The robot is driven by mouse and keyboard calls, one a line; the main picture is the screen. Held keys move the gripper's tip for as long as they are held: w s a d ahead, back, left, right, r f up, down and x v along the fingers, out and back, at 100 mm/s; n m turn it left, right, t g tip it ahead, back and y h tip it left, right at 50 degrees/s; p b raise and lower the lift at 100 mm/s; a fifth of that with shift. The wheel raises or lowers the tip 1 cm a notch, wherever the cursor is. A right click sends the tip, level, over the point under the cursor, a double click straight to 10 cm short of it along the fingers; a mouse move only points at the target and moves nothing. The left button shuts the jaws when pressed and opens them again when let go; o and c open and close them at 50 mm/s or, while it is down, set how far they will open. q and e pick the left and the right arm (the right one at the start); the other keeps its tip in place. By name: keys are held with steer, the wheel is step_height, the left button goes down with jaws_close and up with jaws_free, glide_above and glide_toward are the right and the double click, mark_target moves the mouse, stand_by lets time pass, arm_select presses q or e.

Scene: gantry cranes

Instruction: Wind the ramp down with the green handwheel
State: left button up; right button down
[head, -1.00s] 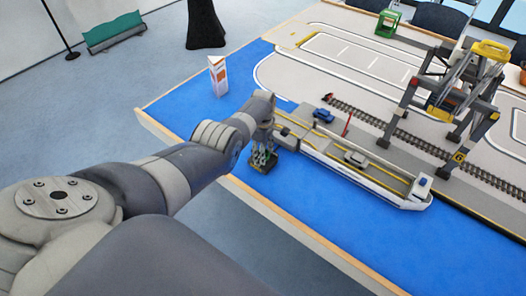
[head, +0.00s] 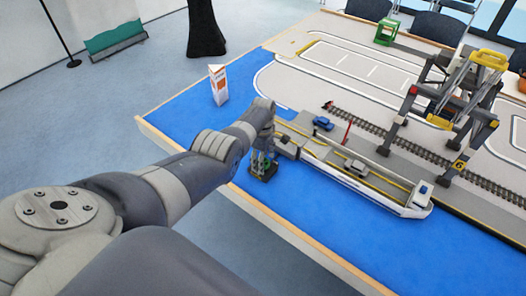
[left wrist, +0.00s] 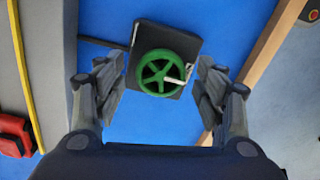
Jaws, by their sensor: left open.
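The green handwheel (left wrist: 160,75) sits on a dark square block in the left wrist view, with a light-coloured handle on its rim. My left gripper (left wrist: 160,88) is open, with one finger on each side of the wheel and visible gaps. In the head view my left gripper (head: 263,152) points down over the dark block (head: 262,172), and its fingers mostly hide the wheel. The ferry (head: 350,172) lies to the right. I cannot clearly tell the ramp's angle near the ferry's left end. My right gripper is not in view.
A small blue car (head: 323,123) stands on the quay behind the ferry. A gantry crane (head: 440,105) stands over the rails at the right. A folded card (head: 218,86) stands at the back left. The table's wooden edge (head: 290,232) runs close by the block.

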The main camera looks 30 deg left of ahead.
arm_select(q)
step_height(320, 180, up, 12)
stand_by(0.6)
